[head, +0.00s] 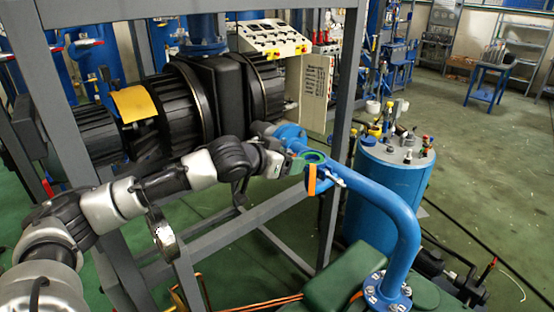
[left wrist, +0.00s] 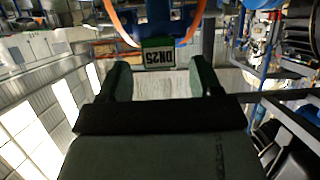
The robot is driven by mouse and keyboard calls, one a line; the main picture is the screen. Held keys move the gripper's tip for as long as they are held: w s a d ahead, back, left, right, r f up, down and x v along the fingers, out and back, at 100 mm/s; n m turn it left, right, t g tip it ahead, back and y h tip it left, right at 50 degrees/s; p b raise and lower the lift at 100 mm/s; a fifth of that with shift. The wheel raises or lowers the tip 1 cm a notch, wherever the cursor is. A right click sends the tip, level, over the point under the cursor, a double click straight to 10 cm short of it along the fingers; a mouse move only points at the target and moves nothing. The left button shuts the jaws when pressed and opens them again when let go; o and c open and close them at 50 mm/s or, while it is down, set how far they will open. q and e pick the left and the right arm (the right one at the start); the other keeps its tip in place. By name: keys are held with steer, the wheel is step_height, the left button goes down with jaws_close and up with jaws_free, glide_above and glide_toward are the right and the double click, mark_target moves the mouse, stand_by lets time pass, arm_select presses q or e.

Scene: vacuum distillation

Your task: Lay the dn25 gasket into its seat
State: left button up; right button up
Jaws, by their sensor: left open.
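My right gripper is not in view.
A grey steel frame (head: 345,100) stands around the pipe and a black ribbed machine (head: 185,95). A blue tank (head: 392,190) with fittings on top stands to the right.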

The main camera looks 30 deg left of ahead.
arm_select(q)
steer(key=b+v, duration=0.3)
steer(key=v, duration=0.7)
steer(key=shift+s, duration=0.25)
steer(key=shift+r, duration=0.1)
